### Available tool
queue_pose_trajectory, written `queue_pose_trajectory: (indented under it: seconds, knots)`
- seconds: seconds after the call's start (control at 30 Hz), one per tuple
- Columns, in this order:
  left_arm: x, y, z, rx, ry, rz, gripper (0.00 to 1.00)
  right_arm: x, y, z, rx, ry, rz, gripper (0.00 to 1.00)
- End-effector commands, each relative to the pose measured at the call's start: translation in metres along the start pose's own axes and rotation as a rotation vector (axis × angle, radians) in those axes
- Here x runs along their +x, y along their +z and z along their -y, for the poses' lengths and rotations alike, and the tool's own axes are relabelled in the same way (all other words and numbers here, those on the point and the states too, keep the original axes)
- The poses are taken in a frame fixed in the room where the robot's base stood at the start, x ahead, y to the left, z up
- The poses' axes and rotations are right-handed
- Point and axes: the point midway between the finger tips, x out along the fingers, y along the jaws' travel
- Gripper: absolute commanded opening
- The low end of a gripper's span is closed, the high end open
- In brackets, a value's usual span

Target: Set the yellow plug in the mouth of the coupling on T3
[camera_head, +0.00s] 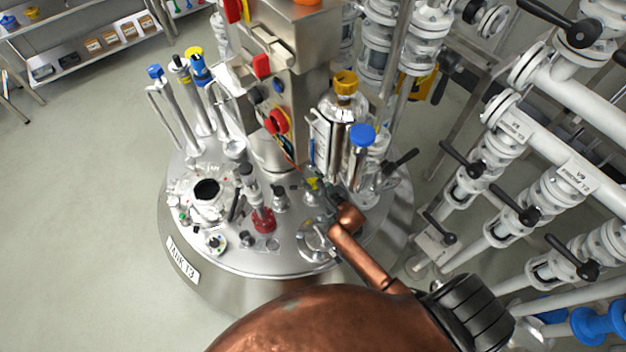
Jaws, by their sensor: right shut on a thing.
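The tank labelled T3 (178,246) is a round steel vessel with a crowded lid. The yellow plug (313,183) is a small yellow patch at the tip of my right gripper (317,189). My right gripper is shut on it, over the right half of the lid. The copper arm reaches in from the bottom right and hides part of the lid. Several small fittings stand nearby, among them a short grey one (281,198) just left of the gripper. I cannot tell which is the coupling, and the plug looks apart from them. My left gripper is not in view.
A steel column (292,60) rises behind the lid. A blue-capped cylinder (361,150) and a yellow-capped vessel (338,125) stand close behind the gripper. A red-based fitting (264,222) and an open dark port (206,190) lie left. White valved pipes (480,160) crowd the right.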

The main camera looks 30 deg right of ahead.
Motion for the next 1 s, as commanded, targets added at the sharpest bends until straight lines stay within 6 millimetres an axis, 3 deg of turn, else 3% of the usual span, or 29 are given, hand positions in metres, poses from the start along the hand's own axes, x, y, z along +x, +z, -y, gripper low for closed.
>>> queue_pose_trajectory:
  seconds: [0.2,0.23,0.5,0.83,1.0]
  knots:
    - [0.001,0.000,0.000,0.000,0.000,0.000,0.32,0.000,0.005,-0.001,0.001,0.002,0.008,0.01]
    - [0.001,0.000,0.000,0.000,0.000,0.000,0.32,0.000,0.005,-0.001,0.001,0.002,0.009,0.35]
    - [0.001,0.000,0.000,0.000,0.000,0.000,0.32,0.000,0.004,0.000,0.001,0.001,0.007,0.54]
    - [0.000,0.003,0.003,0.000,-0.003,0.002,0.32,-0.003,0.003,0.000,0.001,0.001,0.005,0.54]
    - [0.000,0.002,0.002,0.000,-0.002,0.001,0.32,-0.024,0.004,-0.001,0.001,0.001,0.005,0.54]
